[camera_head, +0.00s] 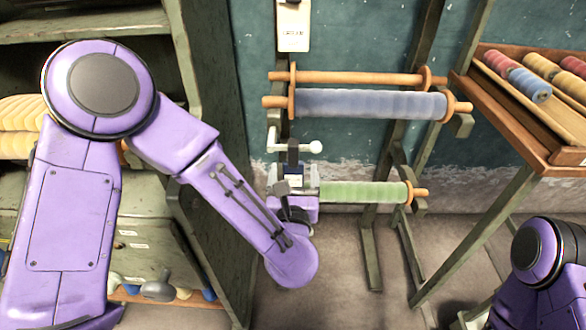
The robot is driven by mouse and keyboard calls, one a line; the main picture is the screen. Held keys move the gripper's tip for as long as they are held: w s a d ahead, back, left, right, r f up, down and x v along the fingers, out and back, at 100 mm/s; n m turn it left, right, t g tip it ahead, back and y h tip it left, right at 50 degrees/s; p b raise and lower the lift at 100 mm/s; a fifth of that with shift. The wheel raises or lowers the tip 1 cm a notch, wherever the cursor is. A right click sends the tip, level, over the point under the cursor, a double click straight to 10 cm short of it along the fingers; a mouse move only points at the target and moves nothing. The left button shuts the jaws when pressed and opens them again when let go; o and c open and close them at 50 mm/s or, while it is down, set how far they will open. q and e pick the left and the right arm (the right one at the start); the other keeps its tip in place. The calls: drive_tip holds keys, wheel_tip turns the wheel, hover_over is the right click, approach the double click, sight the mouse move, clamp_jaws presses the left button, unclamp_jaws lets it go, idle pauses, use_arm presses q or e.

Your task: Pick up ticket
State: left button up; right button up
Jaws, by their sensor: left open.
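A white card with a small line of dark print, which looks like the ticket (293,40), hangs at the top of the picture against the upright post. Its upper end meets the top edge of the view. My left gripper (295,147) is below the card, in front of the rack of rolls. Its pale fingers are apart, with a dark piece showing between them. The gripper and the card are apart in the picture, and I see nothing held. My right gripper does not show; only part of that arm is at the lower right.
A blue roll (370,104) and a green roll (362,192) lie on wooden rods just right of my left gripper. A wooden tray (547,150) of coloured spools juts in at the right. Green shelving (85,25) stands at the left.

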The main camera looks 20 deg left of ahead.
use_arm(q)
drive_tip(key=x, duration=0.2)
drive_tip(key=shift+w+a+f, duration=0.1)
drive_tip(key=shift+w+a, duration=0.05)
drive_tip(key=shift+w, duration=0.15)
drive_tip(key=c, duration=1)
drive_tip(key=shift+c, duration=0.2)
